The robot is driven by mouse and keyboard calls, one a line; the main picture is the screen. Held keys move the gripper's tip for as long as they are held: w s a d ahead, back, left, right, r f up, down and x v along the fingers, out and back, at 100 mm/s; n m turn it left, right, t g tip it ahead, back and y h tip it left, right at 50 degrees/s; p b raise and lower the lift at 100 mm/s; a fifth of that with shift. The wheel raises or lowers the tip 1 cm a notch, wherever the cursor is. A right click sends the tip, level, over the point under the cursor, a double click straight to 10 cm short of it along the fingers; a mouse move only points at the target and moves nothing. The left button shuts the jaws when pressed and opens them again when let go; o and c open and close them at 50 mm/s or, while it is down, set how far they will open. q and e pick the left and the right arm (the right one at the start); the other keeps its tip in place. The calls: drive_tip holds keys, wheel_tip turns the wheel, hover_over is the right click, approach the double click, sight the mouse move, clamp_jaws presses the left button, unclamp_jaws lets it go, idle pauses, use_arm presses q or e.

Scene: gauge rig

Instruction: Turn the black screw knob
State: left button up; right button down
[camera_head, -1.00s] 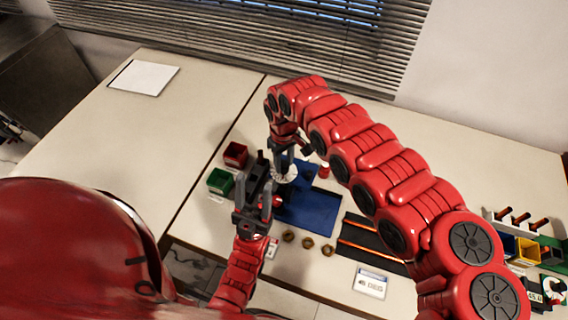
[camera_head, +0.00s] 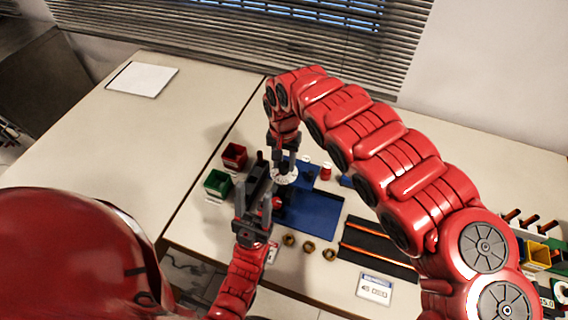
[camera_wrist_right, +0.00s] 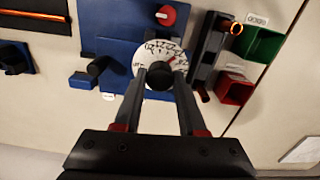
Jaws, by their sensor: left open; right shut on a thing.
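The black screw knob (camera_wrist_right: 158,76) sits at the middle of a white round dial (camera_wrist_right: 150,53) with dark markings and a red pointer. The dial also shows in the head view (camera_head: 286,176). My right gripper (camera_wrist_right: 160,80) comes down over the dial, its two fingers shut on the knob and partly hiding it. In the head view my right gripper (camera_head: 285,165) is the upper one. My left gripper (camera_head: 253,190) is open, lower and to the left of the dial, beside a dark upright block (camera_head: 259,174).
A blue base plate (camera_head: 316,214) lies under the dial. A red bin (camera_head: 235,155) and a green bin (camera_head: 217,182) stand left of it. Brass rings (camera_head: 308,247) lie in front. A red knob (camera_wrist_right: 167,14) is near the dial. The left table is mostly clear.

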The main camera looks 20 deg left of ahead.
drive_tip(key=shift+m, duration=0.9)
drive_tip(key=shift+m+b, duration=0.4)
drive_tip(key=shift+m, duration=0.9)
drive_tip(key=shift+c, duration=2.4)
unclamp_jaws()
